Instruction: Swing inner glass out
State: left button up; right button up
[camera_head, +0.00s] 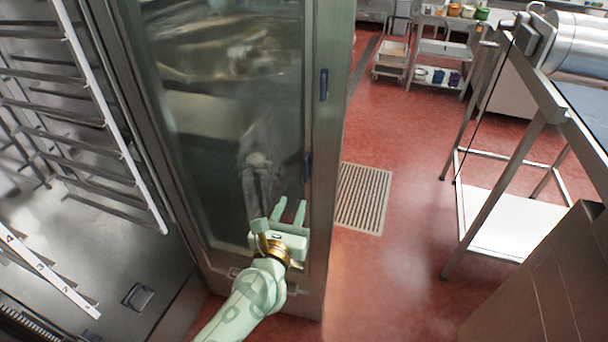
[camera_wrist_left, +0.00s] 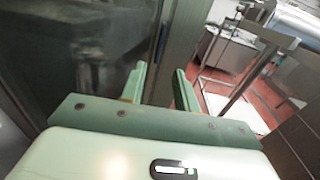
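The inner glass (camera_head: 215,120) is a tall dark pane in a steel-framed door (camera_head: 330,130) that stands open beside the oven chamber in the head view. It also fills the left of the left wrist view (camera_wrist_left: 60,60). Two blue clips sit along the right frame, an upper one (camera_head: 323,85) and a lower one (camera_head: 307,167). My left gripper (camera_head: 290,204) is in front of the lower right of the glass, just below the lower clip. Its fingers are parted with nothing between them, also in the wrist view (camera_wrist_left: 160,72). I cannot tell if they touch the glass. My right gripper is out of view.
The oven chamber with a rack (camera_head: 80,110) is on the left. A floor grate (camera_head: 362,198) lies right of the door. A steel stand with a white lower shelf (camera_head: 505,222) stands at right, and a trolley (camera_head: 392,55) is further back. Red floor between is clear.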

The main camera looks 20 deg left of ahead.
aim_at(305, 172)
pick_arm(q)
jog(key=w, duration=0.4)
jog(key=w+b, duration=0.1)
jog(key=w, duration=0.6)
jog(key=shift+w+a, duration=0.25)
jog(key=shift+w, duration=0.05)
grip_shut()
